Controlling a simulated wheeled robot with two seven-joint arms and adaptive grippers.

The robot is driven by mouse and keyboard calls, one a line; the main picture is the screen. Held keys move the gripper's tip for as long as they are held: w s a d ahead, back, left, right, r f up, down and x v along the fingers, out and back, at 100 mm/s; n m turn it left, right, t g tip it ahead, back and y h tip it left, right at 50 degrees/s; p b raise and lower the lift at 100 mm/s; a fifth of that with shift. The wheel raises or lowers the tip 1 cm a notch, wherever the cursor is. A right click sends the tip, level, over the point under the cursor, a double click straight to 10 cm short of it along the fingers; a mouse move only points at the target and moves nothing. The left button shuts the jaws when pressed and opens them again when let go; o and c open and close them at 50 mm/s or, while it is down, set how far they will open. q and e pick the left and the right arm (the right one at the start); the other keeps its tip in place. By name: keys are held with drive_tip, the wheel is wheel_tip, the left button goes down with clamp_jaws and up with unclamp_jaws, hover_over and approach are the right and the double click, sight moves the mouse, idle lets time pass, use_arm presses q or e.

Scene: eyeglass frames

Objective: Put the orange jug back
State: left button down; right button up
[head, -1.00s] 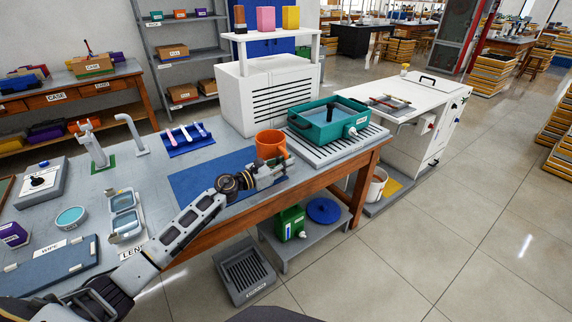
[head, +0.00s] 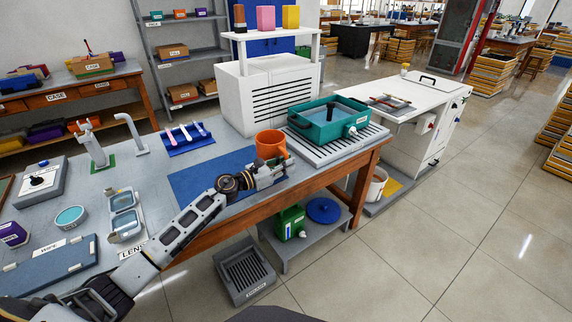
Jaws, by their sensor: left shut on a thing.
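The orange jug (head: 270,144) stands upright on the grey workbench, at the right end of the blue mat (head: 196,184). It is just left of the grey slatted drain board (head: 318,158). My left gripper (head: 276,168) reaches across the mat from the lower left and is shut on the jug at its near side. The gripper hides the jug's lower near part, so I cannot tell whether its base touches the mat. My right gripper is not in view.
A teal basin (head: 330,122) sits on the drain board close right of the jug. A white cabinet (head: 265,95) stands behind. A blue rack (head: 186,140) with coloured pieces and a glasses tray (head: 124,214) are left. The bench's front edge runs below my arm.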

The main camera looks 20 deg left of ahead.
use_arm(q)
drive_tip(key=shift+f+b, duration=0.45)
idle(0.4)
drive_tip(key=c, duration=1.4)
unclamp_jaws()
drive_tip(key=shift+s+a, duration=0.1)
drive_tip(key=shift+s, duration=0.05)
drive_tip(key=shift+v, duration=5.85)
